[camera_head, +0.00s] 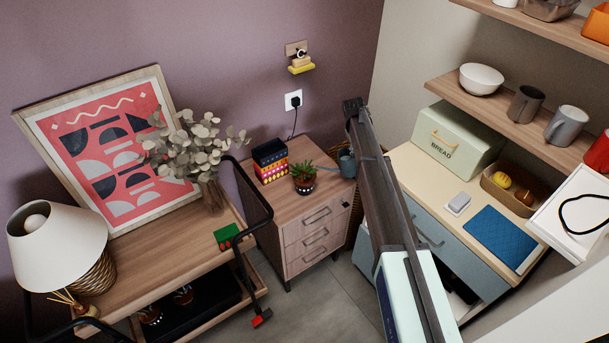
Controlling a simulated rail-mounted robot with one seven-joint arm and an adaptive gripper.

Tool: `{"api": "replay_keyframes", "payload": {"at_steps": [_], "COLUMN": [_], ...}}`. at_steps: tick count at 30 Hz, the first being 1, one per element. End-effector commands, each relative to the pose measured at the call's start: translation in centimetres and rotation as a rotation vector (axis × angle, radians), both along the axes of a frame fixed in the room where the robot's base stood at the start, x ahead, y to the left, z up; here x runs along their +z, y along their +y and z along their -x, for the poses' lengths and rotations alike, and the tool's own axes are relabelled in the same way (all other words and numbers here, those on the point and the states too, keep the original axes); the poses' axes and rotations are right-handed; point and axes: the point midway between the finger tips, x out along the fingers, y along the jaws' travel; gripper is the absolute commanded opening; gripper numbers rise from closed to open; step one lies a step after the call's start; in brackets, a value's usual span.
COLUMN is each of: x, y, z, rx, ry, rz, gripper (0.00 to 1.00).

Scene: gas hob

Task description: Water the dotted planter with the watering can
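A small potted plant (304,173) with spiky green leaves stands upright on the wooden drawer cabinet. Its dark pot (303,187) seems to have a patterned band, too small to make out clearly. A grey-blue watering can (347,163) stands on the same cabinet, to the right of the plant. Its thin spout points left toward the plant, and its right side is partly hidden by a long dark bar in front. I cannot make out my gripper in this view, and nothing is seen holding the can.
Patterned boxes (270,159) stand left of the plant on the cabinet (274,205). A trolley (180,248) with a lamp (60,243) and vase (211,195) is at left, small pots on its lower shelf. The long dark bar (376,185) crosses before the right-hand counter (409,170). Grey floor shows between.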

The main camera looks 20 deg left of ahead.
Motion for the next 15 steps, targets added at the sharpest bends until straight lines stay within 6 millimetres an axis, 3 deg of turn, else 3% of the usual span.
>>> {"api": "replay_keyframes", "payload": {"at_steps": [8, 15], "x": [-4.4, -4.3], "y": [-1.8, -1.7], "z": [-1.8, -1.5], "rx": [-0.004, 0.0], "ry": [0.152, 0.155], "rz": [-0.185, -0.188], "gripper": [0.0, 0.0]}}
